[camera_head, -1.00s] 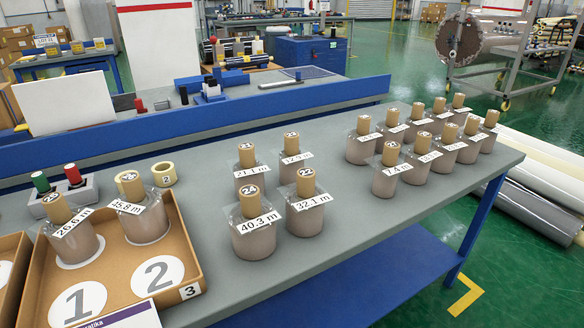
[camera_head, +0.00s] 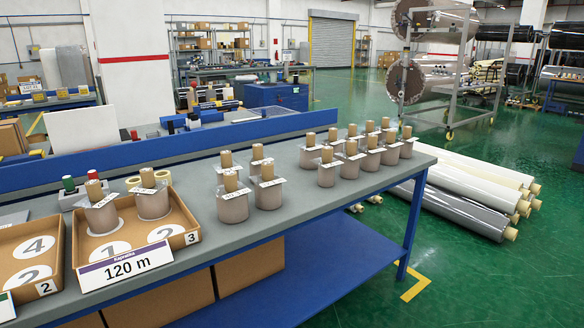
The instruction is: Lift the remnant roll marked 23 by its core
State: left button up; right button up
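Wrapped rolls with tan cores and white labels stand upright on the grey table. The middle group has a back-left roll (camera_head: 226,163), a back-right roll (camera_head: 257,155), a front-left roll (camera_head: 232,207) and a front-right roll (camera_head: 268,194). The back-right one seems to bear 23 on its core top in the earlier frame; now the core numbers are too small to read. It is partly hidden behind the front-right roll. Neither of my grippers is in view.
A cardboard tray (camera_head: 184,220) on the left holds two rolls (camera_head: 102,217) (camera_head: 152,204) and has a 120 m card (camera_head: 125,266) in front. Several more rolls (camera_head: 349,167) stand to the right. A blue rail (camera_head: 190,144) runs along the table's back.

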aim_at(254, 162)
jog(key=z, duration=0.6)
jog(key=i, duration=0.65)
jog(key=z, duration=0.25)
